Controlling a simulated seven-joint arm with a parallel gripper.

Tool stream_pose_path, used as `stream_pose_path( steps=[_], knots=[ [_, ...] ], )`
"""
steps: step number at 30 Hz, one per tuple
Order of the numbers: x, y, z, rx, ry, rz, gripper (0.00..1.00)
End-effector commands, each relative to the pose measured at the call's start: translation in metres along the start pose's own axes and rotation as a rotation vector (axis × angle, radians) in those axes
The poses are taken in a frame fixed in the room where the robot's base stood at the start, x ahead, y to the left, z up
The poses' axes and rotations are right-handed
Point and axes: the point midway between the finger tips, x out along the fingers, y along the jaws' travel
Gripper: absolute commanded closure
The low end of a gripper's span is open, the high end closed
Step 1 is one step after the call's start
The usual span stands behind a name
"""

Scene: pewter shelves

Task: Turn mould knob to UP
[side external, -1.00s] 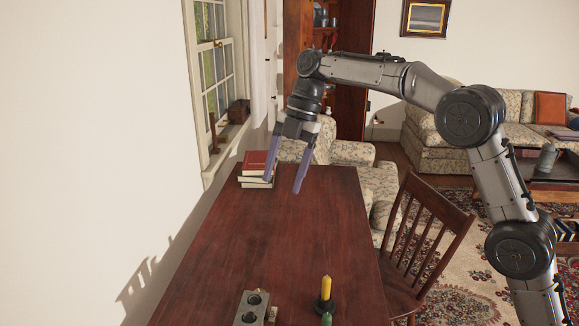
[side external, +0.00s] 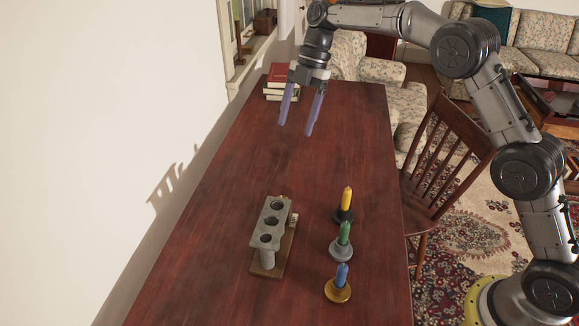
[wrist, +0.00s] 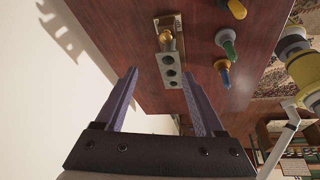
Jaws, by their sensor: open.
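The grey mould (side external: 262,236) with several round holes stands on a wooden base (side external: 284,256) on the table. It also shows in the wrist view (wrist: 178,62), where a brass-coloured part (wrist: 166,38), which looks like the knob, sits at one end. In the side view only a small brass bit shows behind the mould's far end. Its setting and any lettering are too small to read. My gripper (side external: 295,129) is open and empty, above the table on the far side of the mould and apart from it. Its two purple fingers also show in the wrist view (wrist: 159,72).
Books (side external: 279,88) are stacked at the table's far left corner. A wooden chair (side external: 445,155) is at the right edge. The table (side external: 210,215) between gripper and mould is clear.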

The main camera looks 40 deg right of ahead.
Motion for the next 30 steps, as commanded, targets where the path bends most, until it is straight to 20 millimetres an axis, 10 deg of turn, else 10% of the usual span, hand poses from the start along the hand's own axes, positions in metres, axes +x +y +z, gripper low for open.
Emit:
stream_pose_path(
  steps=[3, 30],
  knots=[
    [0.04, 0.001, 0.014, 0.022, 0.029, -0.056, 0.29],
    [0.18, -0.011, 0.013, 0.031, 0.039, -0.08, 0.29]
  ],
)
